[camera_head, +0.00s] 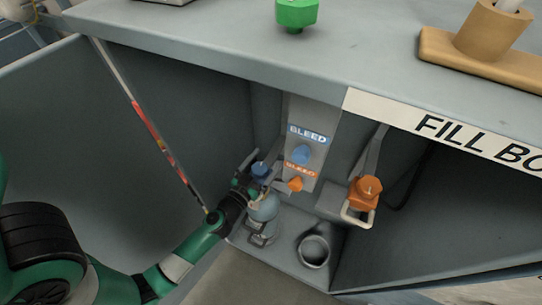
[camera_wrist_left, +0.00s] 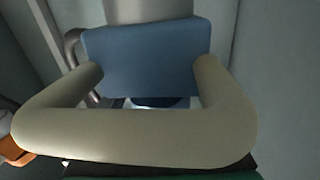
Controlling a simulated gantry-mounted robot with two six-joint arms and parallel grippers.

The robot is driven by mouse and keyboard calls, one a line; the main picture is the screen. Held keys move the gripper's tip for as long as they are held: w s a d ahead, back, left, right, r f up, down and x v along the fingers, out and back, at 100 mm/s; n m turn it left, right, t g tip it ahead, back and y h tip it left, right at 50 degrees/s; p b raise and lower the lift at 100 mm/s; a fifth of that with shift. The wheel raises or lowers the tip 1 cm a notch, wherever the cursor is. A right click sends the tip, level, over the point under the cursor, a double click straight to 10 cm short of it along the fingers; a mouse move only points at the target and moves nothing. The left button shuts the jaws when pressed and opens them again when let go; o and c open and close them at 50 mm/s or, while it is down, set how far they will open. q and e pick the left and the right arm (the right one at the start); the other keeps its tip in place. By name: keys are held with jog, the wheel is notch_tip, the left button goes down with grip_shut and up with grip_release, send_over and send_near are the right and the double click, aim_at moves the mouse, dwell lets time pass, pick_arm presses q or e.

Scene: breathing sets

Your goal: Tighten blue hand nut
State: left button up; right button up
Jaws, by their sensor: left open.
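The blue hand nut (camera_head: 260,170) sits at the top of a grey-blue cylinder (camera_head: 263,208) inside the cabinet. In the left wrist view the blue nut (camera_wrist_left: 145,55) shows large as a block, with a beige U-shaped loop (camera_wrist_left: 130,138) in front of it. My left gripper (camera_head: 256,172) is open at the blue nut, its fingers reaching up around it. Contact between fingers and nut cannot be made out. My right gripper is not in view.
A panel with a blue bleed knob (camera_head: 301,153) and an orange bleed knob (camera_head: 296,184) stands close right of my left gripper. An orange hand nut (camera_head: 366,190) is farther right. An empty ring holder (camera_head: 314,250) is below. The cabinet top (camera_head: 215,45) overhangs.

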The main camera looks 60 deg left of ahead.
pick_arm(q)
jog(key=shift+s, duration=0.1)
jog(key=shift+c, duration=0.2)
jog(key=shift+c, duration=1.1)
jog(key=c, duration=1.1)
jog(key=shift+y, duration=0.3)
